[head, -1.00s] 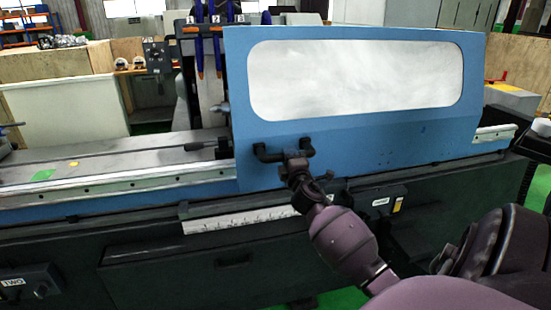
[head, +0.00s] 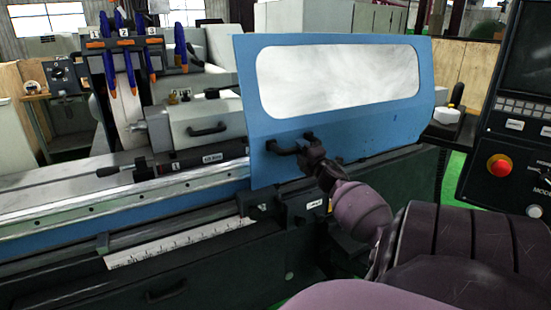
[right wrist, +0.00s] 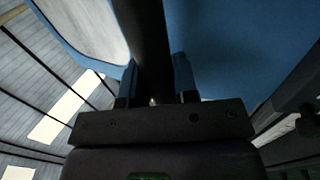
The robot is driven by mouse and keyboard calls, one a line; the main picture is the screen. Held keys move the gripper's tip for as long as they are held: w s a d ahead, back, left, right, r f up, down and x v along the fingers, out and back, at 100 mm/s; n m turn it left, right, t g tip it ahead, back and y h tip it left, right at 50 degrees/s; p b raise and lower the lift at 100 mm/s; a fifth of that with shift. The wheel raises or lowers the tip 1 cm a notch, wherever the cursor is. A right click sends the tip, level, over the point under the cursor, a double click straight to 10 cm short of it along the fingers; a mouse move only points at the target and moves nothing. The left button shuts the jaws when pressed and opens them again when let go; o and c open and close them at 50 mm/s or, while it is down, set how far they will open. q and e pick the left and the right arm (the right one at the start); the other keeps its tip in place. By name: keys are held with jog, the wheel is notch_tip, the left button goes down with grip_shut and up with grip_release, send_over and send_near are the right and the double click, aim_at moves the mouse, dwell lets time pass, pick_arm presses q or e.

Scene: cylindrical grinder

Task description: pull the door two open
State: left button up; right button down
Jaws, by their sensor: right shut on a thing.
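The door is a blue sliding panel (head: 350,125) with a large pale window, on the front of the grinder in the head view. Its black handle (head: 283,149) sits near its lower left corner. My right gripper (head: 312,146) is at the handle. In the right wrist view, the fingers of my right gripper (right wrist: 154,82) are on both sides of the dark handle bar (right wrist: 146,40), shut on it. The blue door (right wrist: 220,40) also shows behind it. My left gripper is not in view.
Left of the door, the machine's bed (head: 60,205) and a grey housing with a black handle (head: 205,125) are exposed. A control panel (head: 515,140) with a red button stands at the right. Blue and orange nozzles (head: 128,60) rise at the back left.

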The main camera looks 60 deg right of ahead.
jog(key=s+d, duration=0.1)
jog(key=d, duration=0.1)
jog(key=s+d, duration=0.1)
jog(key=d, duration=0.1)
jog(key=s+d+b, duration=0.1)
jog(key=s+d, duration=0.1)
jog(key=shift+d, duration=0.15)
jog(key=c, duration=0.9)
grip_release()
jog(key=shift+w, duration=0.1)
jog(key=v, duration=1)
jog(key=shift+s, duration=0.4)
